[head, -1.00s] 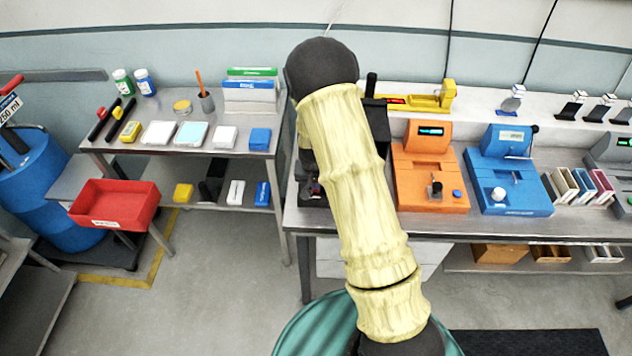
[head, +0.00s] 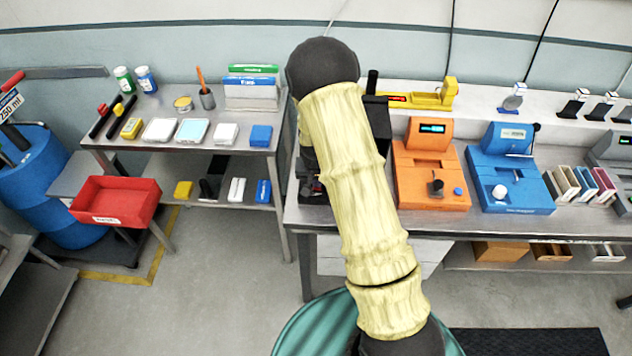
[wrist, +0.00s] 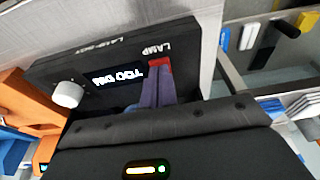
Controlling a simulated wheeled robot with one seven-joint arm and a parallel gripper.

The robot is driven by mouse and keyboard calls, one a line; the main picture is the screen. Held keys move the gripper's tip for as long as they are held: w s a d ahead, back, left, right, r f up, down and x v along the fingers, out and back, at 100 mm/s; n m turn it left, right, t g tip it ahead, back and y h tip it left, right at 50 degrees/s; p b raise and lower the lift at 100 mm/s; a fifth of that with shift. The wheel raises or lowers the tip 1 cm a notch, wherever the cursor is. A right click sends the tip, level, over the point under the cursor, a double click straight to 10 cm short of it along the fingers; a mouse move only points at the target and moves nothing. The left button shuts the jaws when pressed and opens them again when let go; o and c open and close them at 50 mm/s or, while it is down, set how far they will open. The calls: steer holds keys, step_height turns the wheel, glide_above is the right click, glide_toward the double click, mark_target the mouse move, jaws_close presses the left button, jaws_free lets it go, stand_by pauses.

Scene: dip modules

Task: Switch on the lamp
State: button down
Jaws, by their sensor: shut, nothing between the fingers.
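In the wrist view a black lamp box (wrist: 70,72) fills the middle, its lettering upside down. It has a red switch (wrist: 160,64) beside the word LAMP, a lit display (wrist: 118,76) that seems to read TOO DIM, and a white knob (wrist: 67,94). My gripper (wrist: 157,75) is shut and empty, its dark purplish fingers pointing at the red switch and covering part of it. I cannot tell whether the tips touch it. In the head view the black box (head: 378,128) is mostly hidden behind my arm, and my gripper is hidden.
An orange unit (head: 425,165) and a blue unit (head: 508,170) stand to the right on the same bench (head: 330,222). A separate shelf table (head: 150,108) with small boxes is on the left, with a red bin (head: 115,205) in front. A gap of floor separates the two tables.

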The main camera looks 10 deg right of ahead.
steer(key=shift+w+d+r, duration=0.2)
steer(key=shift+w+d, duration=0.05)
steer(key=shift+w, duration=0.2)
steer(key=shift+a, duration=0.1)
steer(key=p+v, duration=0.2)
steer(key=v, duration=0.1)
steer(key=p+v, duration=0.1)
steer(key=shift+w+r, duration=0.3)
steer(key=shift+w, duration=0.05)
steer(key=shift+s+r+b, duration=0.1)
steer(key=shift+s+b, duration=0.05)
steer(key=shift+b, duration=0.15)
steer(key=s+a+r+b, duration=0.1)
steer(key=s+r, duration=0.3)
steer(key=r, duration=0.4)
steer(key=shift+s+b, duration=0.2)
steer(key=shift+b, duration=0.45)
steer(key=shift+a+r, duration=0.1)
steer(key=shift+s, duration=0.1)
